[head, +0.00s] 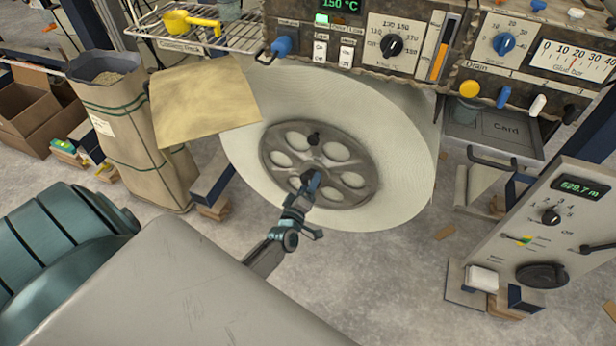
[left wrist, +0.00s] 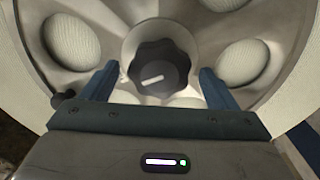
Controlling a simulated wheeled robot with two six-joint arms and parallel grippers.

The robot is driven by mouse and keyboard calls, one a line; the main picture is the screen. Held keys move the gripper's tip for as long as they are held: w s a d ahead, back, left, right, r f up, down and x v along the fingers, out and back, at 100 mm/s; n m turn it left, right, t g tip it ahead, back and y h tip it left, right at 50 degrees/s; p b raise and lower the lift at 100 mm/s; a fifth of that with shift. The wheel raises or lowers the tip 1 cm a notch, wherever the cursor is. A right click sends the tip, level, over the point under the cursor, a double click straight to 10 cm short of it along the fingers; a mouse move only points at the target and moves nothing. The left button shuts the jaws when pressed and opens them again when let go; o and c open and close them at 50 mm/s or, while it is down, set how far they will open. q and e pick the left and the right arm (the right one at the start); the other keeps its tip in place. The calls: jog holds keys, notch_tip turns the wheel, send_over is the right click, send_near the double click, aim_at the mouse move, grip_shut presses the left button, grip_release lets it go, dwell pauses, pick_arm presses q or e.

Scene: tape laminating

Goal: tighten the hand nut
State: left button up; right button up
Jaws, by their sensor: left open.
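The black hand nut (head: 306,178) stands at the hub of the grey spoked disc (head: 276,174) on the white tape roll. In the left wrist view the nut (left wrist: 160,66) is a lobed black knob with a white mark, centred between the fingers. My left gripper (head: 312,187) is at the hub. Its fingers (left wrist: 158,84) are spread on either side of the nut, with visible gaps on both sides. In the head view the gripper partly hides the nut. My right gripper is not seen.
A small black knob (head: 314,138) stands on the disc above the nut. A control panel (head: 350,45) is mounted above the roll.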

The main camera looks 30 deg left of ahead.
pick_arm(q)
jog(key=v, duration=1)
jog(key=shift+s, duration=0.4)
